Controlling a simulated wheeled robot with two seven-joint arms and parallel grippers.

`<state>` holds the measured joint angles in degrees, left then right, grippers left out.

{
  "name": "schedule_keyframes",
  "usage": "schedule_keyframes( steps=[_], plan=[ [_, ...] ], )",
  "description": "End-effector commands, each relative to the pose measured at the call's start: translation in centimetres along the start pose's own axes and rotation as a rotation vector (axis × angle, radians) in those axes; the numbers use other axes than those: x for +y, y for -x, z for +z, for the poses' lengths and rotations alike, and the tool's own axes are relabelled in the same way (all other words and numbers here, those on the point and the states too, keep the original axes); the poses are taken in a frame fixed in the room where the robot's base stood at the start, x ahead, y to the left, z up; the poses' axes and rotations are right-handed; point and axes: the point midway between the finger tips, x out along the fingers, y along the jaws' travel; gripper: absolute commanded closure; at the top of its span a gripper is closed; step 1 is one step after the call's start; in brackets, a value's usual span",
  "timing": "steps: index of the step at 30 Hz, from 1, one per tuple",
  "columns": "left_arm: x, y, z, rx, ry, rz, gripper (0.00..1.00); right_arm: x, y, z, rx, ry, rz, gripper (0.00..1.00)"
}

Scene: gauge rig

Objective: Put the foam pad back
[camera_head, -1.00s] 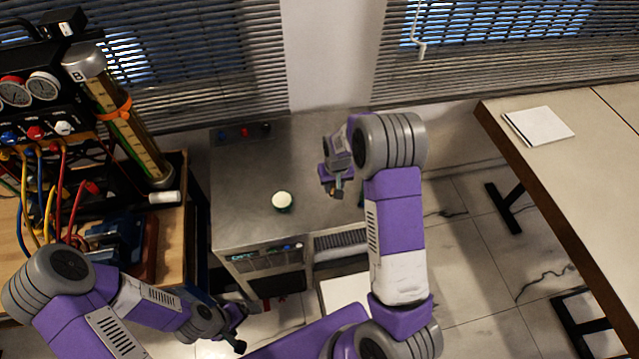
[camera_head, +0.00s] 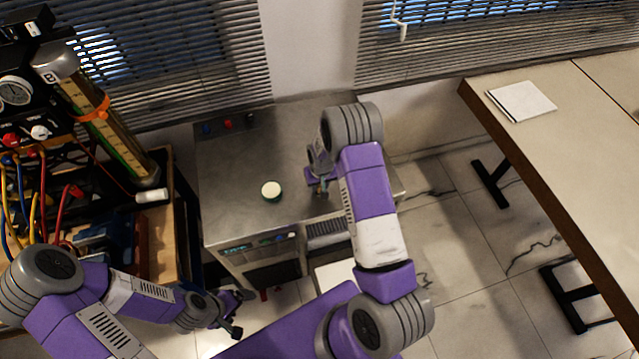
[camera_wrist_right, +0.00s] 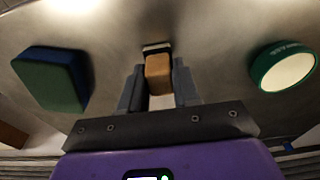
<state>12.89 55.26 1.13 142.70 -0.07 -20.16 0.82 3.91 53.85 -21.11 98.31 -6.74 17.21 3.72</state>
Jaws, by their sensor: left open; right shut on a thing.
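My right gripper (camera_head: 320,187) is over the metal bench top (camera_head: 235,160). In the right wrist view its fingers (camera_wrist_right: 160,88) are shut on a small tan block (camera_wrist_right: 158,74) with a dark and pale far end. A two-tone blue and green block (camera_wrist_right: 50,78) lies to the left there; my right arm hides it in the head view. I cannot tell for sure which block is the foam pad. A round green-rimmed piece with a cream top (camera_head: 271,190) stands on the bench and shows at the right in the wrist view (camera_wrist_right: 285,68). My left gripper (camera_head: 238,312) is open and empty, low before the bench.
A gauge rig with hoses and an orange-banded cylinder (camera_head: 97,115) stands at the left. A white cylinder (camera_head: 152,196) lies beside it. A long table (camera_head: 575,130) with a white pad of paper (camera_head: 521,101) is at the right.

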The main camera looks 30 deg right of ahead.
Motion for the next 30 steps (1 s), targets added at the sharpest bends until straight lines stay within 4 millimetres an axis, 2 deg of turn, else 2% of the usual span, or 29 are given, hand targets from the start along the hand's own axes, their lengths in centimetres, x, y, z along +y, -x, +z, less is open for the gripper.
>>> schedule_keyframes(
  steps=[9,10,14,25,30],
  plan=[
    [-0.2,-0.6,0.0,0.000,0.000,0.000,0.07,0.0,-0.4,0.0,0.002,0.001,0.000,0.93],
    [-0.2,-0.4,0.0,0.000,0.000,0.000,0.07,0.0,-0.3,0.0,0.001,0.001,0.000,0.64],
    [-0.1,-0.4,0.0,0.000,0.000,0.000,0.07,0.0,-0.2,0.0,0.001,0.001,0.000,0.44],
    [0.0,0.0,0.0,0.000,0.000,0.000,0.07,0.0,0.1,-0.1,0.001,0.001,0.000,0.43],
    [0.0,0.0,0.0,0.000,0.000,0.000,0.07,-0.1,2.5,-0.2,0.006,0.002,-0.001,0.43]
  ],
)
